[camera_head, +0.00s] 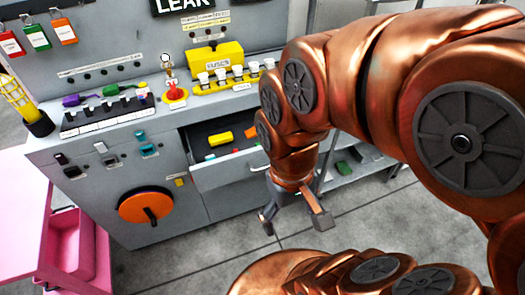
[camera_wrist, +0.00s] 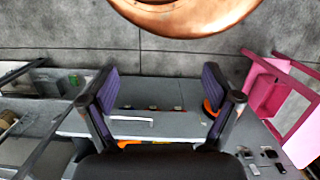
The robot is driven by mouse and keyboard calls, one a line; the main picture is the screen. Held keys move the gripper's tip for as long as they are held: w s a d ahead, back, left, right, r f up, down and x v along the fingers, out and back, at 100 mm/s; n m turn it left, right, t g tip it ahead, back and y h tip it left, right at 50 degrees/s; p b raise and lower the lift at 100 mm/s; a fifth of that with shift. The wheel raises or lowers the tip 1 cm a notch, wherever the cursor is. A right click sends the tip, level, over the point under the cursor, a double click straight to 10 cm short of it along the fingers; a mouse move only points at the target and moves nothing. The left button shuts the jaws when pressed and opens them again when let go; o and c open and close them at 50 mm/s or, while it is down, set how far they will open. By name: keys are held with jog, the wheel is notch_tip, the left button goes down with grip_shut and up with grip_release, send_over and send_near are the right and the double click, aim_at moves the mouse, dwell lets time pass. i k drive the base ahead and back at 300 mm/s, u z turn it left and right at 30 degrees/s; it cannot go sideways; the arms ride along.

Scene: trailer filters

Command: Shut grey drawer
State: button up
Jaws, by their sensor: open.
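The grey drawer (camera_head: 228,174) stands pulled out from the front of the grey cabinet in the head view. Yellow, green and orange-red items lie inside it. Its pale handle (camera_head: 260,168) is on the drawer front, partly beside my arm. My gripper (camera_head: 295,222) hangs in front of the drawer, lower and to the right in the picture, with its fingers spread and nothing between them. In the wrist view my open gripper (camera_wrist: 161,92) faces the cabinet, and the pale handle (camera_wrist: 130,119) shows between the fingers. I see no contact with the drawer.
An orange dial (camera_head: 146,206) is on the cabinet front, left of the drawer. A pink cart (camera_head: 68,245) stands at the left. An open shelf (camera_head: 355,168) is right of the drawer, partly behind my arm. Grey floor (camera_head: 205,260) in front is clear.

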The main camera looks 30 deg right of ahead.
aim_at(228, 168)
jog(key=z, duration=1.3)
jog(key=k, duration=0.75)
jog(key=u, duration=1.3)
